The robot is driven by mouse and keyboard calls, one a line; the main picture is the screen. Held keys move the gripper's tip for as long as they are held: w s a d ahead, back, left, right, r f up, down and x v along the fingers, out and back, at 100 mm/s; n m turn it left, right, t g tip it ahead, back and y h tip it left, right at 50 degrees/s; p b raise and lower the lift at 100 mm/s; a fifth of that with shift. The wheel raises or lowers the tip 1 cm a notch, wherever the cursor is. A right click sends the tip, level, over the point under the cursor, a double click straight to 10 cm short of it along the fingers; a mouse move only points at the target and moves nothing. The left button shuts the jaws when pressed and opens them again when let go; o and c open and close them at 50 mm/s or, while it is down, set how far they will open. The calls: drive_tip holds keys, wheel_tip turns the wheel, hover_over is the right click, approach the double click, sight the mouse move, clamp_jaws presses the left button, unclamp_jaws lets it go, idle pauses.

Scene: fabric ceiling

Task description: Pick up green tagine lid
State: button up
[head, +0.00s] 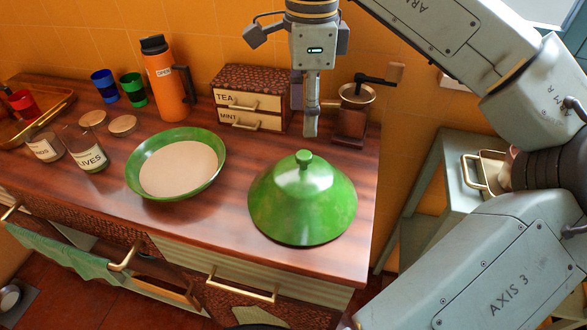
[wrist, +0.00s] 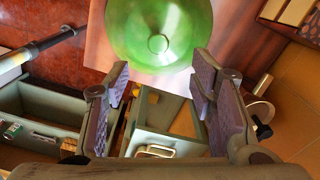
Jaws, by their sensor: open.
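The green tagine lid (head: 302,205) is a wide cone with a small knob on top. It rests on the wooden counter near its right end. The lid also shows at the top of the wrist view (wrist: 135,30), with its knob near the middle of it. My gripper (head: 311,128) points down above and slightly behind the knob, apart from it. In the wrist view my gripper (wrist: 158,88) has its two padded fingers wide apart with nothing between them. The lid lies beyond the fingertips there. One finger is mostly hidden in the head view.
A green dish (head: 133,178) with a beige inside sits left of the lid. A tea and mint drawer box (head: 250,95) and a coffee grinder (head: 349,122) stand close behind. An orange flask (head: 168,85), jars (head: 85,150) and cups stand farther left. Counter around the lid's front is clear.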

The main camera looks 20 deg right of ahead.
sight(304, 155)
drive_tip(key=shift+w+f, duration=0.15)
drive_tip(key=shift+f, duration=0.2)
drive_tip(key=f+b, duration=0.2)
drive_tip(key=f, duration=0.1)
drive_tip(key=f+b, duration=0.1)
drive_tip(key=b, duration=0.1)
drive_tip(key=shift+s+f, duration=0.25)
drive_tip(key=shift+f, duration=0.05)
drive_tip(key=f+b, duration=0.4)
drive_tip(key=f, duration=0.1)
drive_tip(key=shift+a+f, duration=0.2)
drive_tip(key=shift+f, duration=0.05)
drive_tip(key=shift+r, duration=0.1)
drive_tip(key=shift+c, duration=0.5)
clamp_jaws()
